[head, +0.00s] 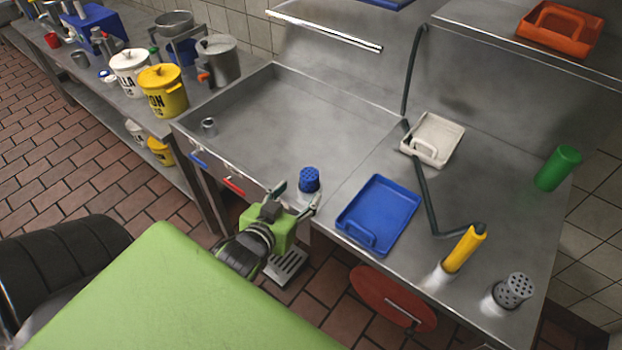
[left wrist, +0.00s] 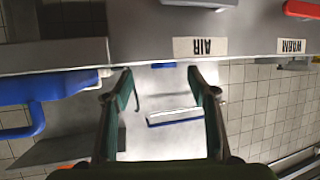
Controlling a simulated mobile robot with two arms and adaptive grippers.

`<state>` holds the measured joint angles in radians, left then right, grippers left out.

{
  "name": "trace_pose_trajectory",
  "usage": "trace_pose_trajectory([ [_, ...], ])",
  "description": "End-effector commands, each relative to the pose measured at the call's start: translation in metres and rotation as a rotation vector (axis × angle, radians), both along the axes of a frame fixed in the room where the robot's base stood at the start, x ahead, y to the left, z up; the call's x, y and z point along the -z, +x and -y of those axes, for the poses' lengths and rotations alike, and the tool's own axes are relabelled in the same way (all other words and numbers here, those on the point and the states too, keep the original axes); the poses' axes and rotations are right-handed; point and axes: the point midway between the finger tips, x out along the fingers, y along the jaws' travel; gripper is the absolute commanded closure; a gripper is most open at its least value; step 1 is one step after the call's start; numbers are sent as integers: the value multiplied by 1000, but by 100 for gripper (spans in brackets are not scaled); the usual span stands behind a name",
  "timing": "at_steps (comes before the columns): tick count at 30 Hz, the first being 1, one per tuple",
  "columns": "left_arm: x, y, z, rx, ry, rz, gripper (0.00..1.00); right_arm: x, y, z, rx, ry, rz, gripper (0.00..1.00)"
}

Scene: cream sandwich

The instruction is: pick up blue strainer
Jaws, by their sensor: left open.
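The blue strainer (head: 309,180) is a small blue cylinder with holes in its top, upright near the front edge of the steel counter in the head view. My left gripper (head: 298,194) is open just in front of it, with one fingertip to its left and the other close to its right side. I cannot tell whether either finger touches it. In the left wrist view my open fingers (left wrist: 160,80) show with nothing clearly held between them. I cannot make out the strainer there. My right gripper is not in view.
A blue tray (head: 351,235) lies right of the strainer and shows in the left wrist view (left wrist: 55,88). A white tray (head: 451,134), yellow cylinder (head: 466,248), grey strainer (head: 514,288) and green cylinder (head: 558,168) stand farther right. The recessed counter (head: 290,115) behind is mostly clear.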

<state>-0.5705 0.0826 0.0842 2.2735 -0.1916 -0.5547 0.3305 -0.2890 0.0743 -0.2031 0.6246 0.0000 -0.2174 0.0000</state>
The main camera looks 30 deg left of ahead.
Motion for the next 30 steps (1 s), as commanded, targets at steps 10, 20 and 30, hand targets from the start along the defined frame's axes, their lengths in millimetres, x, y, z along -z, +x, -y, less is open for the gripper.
trace_pose_trajectory([
  [10, 17, 43, -8, 1, 0, 0, 47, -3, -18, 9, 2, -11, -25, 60],
  [20, 33, 77, -20, 0, 0, 0, 47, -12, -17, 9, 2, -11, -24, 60],
  [30, 40, 88, -22, 1, -1, -1, 47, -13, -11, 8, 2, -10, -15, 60],
])
